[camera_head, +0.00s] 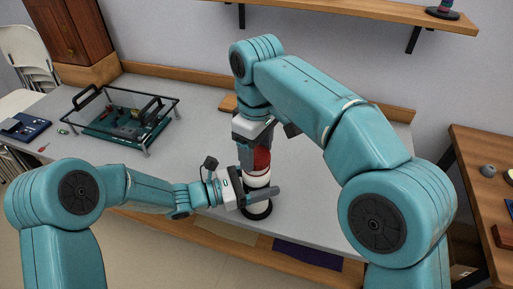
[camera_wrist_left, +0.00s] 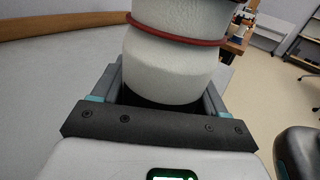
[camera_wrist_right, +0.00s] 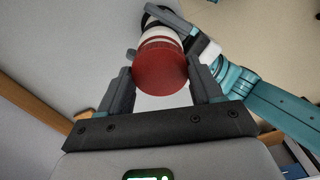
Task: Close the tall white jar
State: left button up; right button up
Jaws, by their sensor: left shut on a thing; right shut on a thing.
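The tall white jar (camera_head: 258,181) stands upright on the grey table, its white body ringed by a thin red band in the left wrist view (camera_wrist_left: 178,30). My left gripper (camera_head: 258,194) is shut around the lower part of the jar, a finger on each side. A red lid (camera_head: 261,160) is at the top of the jar. It shows as a red disc in the right wrist view (camera_wrist_right: 160,68). My right gripper (camera_head: 257,146) comes from above and is shut on the lid. The fingers hide the joint, so I cannot tell whether the lid is fully seated.
A dark ring-shaped base (camera_head: 257,212) lies at the jar's foot. A glass-topped frame with black handles (camera_head: 125,118) stands at the left of the table (camera_head: 190,100). A blue object (camera_head: 24,127) lies at the far left. The table between frame and jar is clear.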

jog(key=shift+f, duration=0.55)
